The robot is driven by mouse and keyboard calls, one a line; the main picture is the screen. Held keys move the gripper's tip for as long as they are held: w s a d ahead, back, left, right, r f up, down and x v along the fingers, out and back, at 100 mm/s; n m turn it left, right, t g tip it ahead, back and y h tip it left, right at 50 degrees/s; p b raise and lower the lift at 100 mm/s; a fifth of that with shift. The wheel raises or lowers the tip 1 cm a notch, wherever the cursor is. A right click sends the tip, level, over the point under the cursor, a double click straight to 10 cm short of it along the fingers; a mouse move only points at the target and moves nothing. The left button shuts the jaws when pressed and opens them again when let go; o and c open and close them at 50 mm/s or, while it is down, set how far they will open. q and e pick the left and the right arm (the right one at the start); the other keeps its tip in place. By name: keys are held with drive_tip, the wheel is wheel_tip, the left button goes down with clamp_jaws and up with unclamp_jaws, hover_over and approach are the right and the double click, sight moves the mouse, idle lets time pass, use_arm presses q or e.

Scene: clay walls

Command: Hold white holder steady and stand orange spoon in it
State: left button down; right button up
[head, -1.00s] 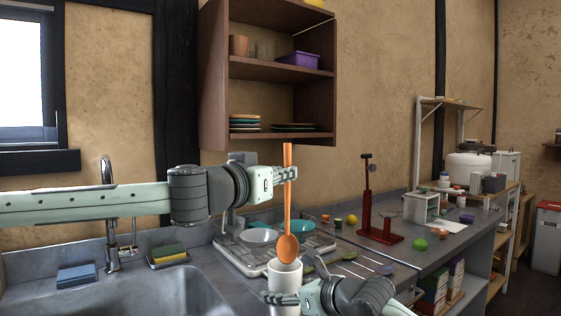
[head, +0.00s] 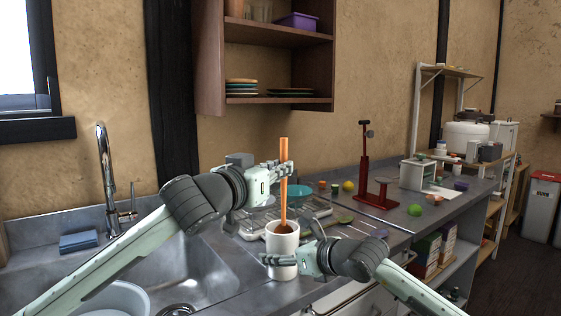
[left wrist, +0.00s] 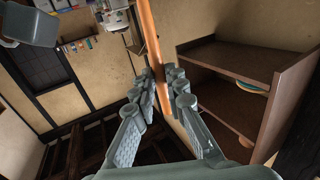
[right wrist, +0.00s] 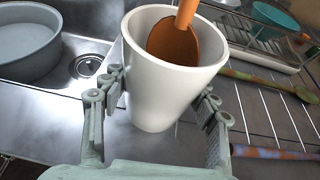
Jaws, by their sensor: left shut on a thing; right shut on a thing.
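The white holder (head: 283,262) stands upright near the front edge of the counter by the sink. My right gripper (head: 283,260) is shut around it; the right wrist view shows a finger on each side of the white holder (right wrist: 165,95). The orange spoon (head: 284,185) is upright, bowl down, and its bowl is inside the holder's mouth. In the right wrist view the spoon's bowl (right wrist: 174,42) is below the rim; whether it touches the bottom is hidden. My left gripper (head: 277,172) is shut on the spoon's handle, which also shows in the left wrist view (left wrist: 150,45).
The sink (head: 185,270) with a pale bowl (head: 115,298) lies left of the holder. A dish rack (head: 250,224) with a teal bowl (head: 298,194) stands behind. A red stand (head: 376,192) is farther right. A wooden shelf unit (head: 210,60) hangs above.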

use_arm(q)
drive_tip(key=shift+a+f, duration=0.1)
drive_tip(key=c, duration=1.5)
unclamp_jaws()
drive_tip(key=shift+o, duration=0.2)
drive_tip(key=v, duration=1.2)
use_arm(e)
drive_tip(key=o, duration=1.6)
